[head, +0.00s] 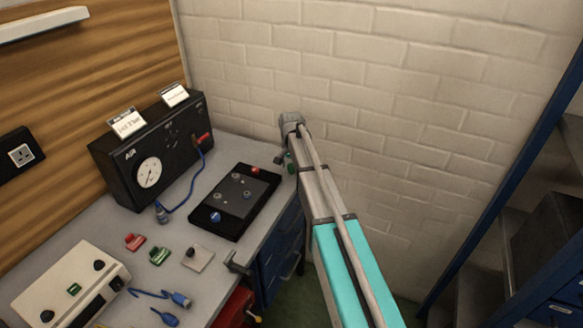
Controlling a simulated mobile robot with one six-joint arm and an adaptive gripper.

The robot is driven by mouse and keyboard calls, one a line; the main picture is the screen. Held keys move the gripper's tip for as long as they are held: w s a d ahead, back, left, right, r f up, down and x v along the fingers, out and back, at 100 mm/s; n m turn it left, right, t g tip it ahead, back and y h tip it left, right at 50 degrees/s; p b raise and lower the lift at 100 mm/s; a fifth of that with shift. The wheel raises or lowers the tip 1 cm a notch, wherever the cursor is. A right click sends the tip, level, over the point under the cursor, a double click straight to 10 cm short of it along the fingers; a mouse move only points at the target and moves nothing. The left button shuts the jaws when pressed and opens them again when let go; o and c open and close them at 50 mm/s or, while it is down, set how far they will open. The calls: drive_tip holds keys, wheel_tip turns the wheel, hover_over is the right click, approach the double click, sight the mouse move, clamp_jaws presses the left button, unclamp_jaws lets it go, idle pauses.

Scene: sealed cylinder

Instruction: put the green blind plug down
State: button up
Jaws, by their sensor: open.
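A small green piece (291,167) shows beside my arm at the back right corner of the bench; it may be the green blind plug. My gripper (287,161) is open there, mostly hidden behind my own arm. I cannot tell whether the green piece touches the jaws or the bench. Another green fitting (159,256) lies on the bench front, beside a red fitting (135,241). The black plate (262,193) with several metal fittings, a blue knob (215,217) and a red part (255,170) lies left of my gripper.
A black air box (125,165) with a gauge and blue hose stands against the wooden wall. A pale block (197,259), blue connectors (180,299) and a cream console (70,285) occupy the bench front. A brick wall (400,100) rises behind; a shelf rack (540,230) stands right.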

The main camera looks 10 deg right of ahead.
sight(291, 165)
wheel_tip(291, 165, up, 13)
drive_tip(key=p, duration=1.2)
drive_tip(key=shift+f, duration=0.1)
idle(0.5)
drive_tip(key=s+n, duration=0.7)
drive_tip(key=s, duration=2.2)
drive_tip(key=shift+d+f, duration=0.1)
wheel_tip(291, 165, down, 2)
drive_tip(key=shift+f+b, duration=0.15)
drive_tip(key=shift+b, duration=0.8)
